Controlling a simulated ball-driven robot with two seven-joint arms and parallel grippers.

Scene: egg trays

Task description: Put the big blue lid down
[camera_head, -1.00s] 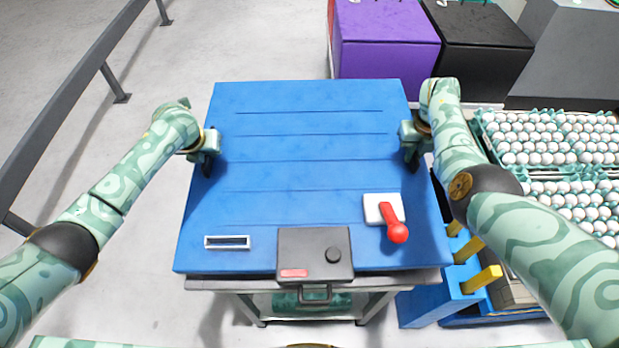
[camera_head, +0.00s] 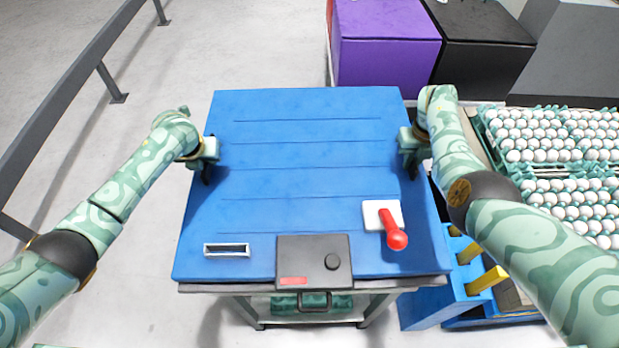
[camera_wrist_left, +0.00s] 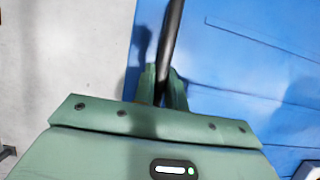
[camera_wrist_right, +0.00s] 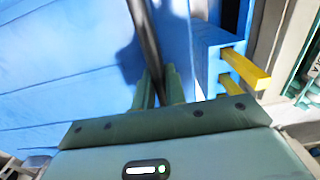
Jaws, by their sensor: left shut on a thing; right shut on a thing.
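The big blue lid (camera_head: 300,190) lies over a grey machine or cart in the middle of the head view, its far edge slightly lower than before. My left gripper (camera_head: 208,170) is at its left edge, shut on a dark bar-like handle (camera_wrist_left: 171,45) that shows in the left wrist view. My right gripper (camera_head: 410,160) is at its right edge, shut on a similar dark handle (camera_wrist_right: 145,45). The lid also fills much of both wrist views. Whether the lid's underside fully touches what is below is hidden.
A black box with a knob (camera_head: 315,262) and a red lever (camera_head: 394,232) sit near the front edge. A blue rack with yellow bars (camera_head: 455,290) stands close at the right. Egg trays (camera_head: 555,140) lie further right. Purple (camera_head: 385,50) and black boxes (camera_head: 485,50) stand behind.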

